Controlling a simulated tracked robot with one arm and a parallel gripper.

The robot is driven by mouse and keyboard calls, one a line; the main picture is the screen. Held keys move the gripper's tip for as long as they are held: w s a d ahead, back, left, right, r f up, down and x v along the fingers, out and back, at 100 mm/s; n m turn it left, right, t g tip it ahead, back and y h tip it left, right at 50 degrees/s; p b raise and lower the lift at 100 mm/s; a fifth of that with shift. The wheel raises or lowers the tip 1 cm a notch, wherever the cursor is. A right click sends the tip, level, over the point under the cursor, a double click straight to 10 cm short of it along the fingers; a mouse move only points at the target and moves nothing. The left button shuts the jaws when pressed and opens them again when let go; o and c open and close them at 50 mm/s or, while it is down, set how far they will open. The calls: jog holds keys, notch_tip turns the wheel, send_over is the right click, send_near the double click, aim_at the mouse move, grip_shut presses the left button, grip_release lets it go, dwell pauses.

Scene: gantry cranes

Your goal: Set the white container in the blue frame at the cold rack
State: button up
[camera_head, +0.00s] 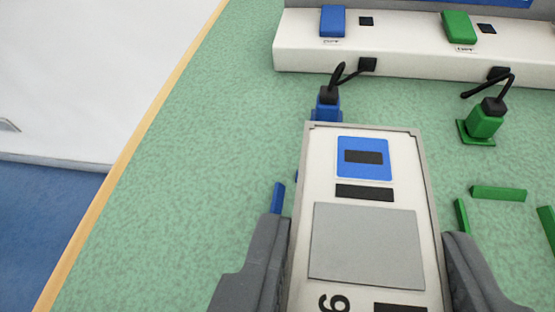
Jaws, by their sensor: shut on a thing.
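The white container (398,202) fills the lower middle of the view, with a blue square marking, a grey panel and dark bars on its top. My gripper (365,250) is shut on it, one dark finger on each side. The blue frame (277,197) shows only as a short blue piece left of the container; the rest is hidden under or behind the container. A blue plug (327,104) with a black cable stands at the container's far end. I cannot tell whether the container touches the plug, the frame or the surface.
A white rack strip (415,57) with blue and green switches crosses the back. A green plug (485,120) and green frame pieces (498,193) lie to the right. The green surface (190,150) is clear on the left, up to its wooden edge (130,150).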

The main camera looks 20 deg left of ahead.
aim_at(320, 279)
jog(key=shift+w+a+f+b, duration=0.15)
jog(key=shift+w+a, duration=0.25)
jog(key=shift+w, duration=0.2)
jog(key=shift+w+a+r+b, duration=0.15)
jog(key=shift+w+a, duration=0.2)
jog(key=shift+w, duration=0.2)
notch_tip(320, 279, down, 4)
jog(key=shift+d+r+b, duration=0.1)
jog(key=shift+r+b, duration=0.05)
jog(key=shift+b, duration=1)
jog(key=o, duration=1.3)
jog(key=shift+o, duration=0.2)
jog(key=shift+s+r, duration=0.15)
jog(key=shift+s+r, duration=0.15)
jog(key=shift+s, duration=0.1)
jog(key=p+v, duration=0.3)
jog(key=v, duration=0.8)
jog(key=shift+s+p, duration=0.15)
jog(key=shift+p, duration=0.15)
